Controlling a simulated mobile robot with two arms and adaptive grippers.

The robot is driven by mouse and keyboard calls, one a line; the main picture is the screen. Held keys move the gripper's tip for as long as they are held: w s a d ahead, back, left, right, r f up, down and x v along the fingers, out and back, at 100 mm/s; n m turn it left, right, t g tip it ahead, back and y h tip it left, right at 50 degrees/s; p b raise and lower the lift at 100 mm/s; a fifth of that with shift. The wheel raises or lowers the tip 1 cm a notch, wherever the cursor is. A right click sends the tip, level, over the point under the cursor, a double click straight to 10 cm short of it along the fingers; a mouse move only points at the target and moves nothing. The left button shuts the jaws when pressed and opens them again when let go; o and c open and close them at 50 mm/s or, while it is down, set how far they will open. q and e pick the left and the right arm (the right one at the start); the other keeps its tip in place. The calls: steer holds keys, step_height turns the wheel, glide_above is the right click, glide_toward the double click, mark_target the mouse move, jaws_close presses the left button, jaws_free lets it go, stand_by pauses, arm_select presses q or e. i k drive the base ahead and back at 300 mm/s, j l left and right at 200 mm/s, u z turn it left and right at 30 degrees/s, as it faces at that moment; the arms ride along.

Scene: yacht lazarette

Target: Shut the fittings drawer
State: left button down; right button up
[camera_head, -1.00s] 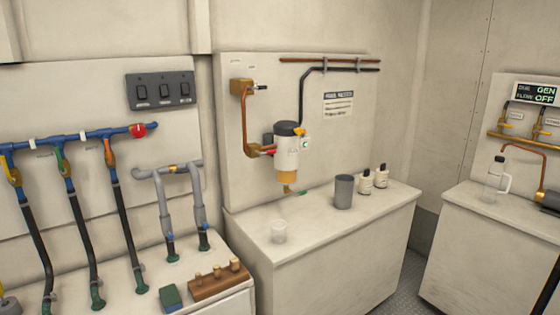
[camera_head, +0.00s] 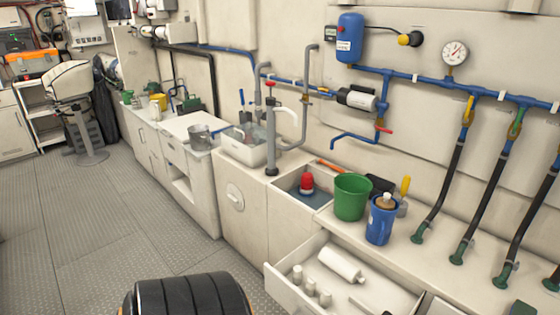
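An open white drawer (camera_head: 284,290) sticks out from the counter front at the bottom of the head view, right of centre. In it lie a white cylinder (camera_head: 341,265), several small white fittings (camera_head: 311,287) and a dark rod-like piece at the lower edge. The picture's bottom edge cuts off part of the drawer. Neither of my grippers is in view.
A green bucket (camera_head: 351,198) and a blue jug (camera_head: 381,222) stand on the counter above the drawer. A sink (camera_head: 286,183) holds a red object (camera_head: 307,182). The grey floor (camera_head: 95,225) left of the counters is clear. A stool (camera_head: 88,125) stands farther back.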

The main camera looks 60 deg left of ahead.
mark_target(384, 289)
steer(key=j+u, duration=0.1)
steer(key=u, duration=1.5)
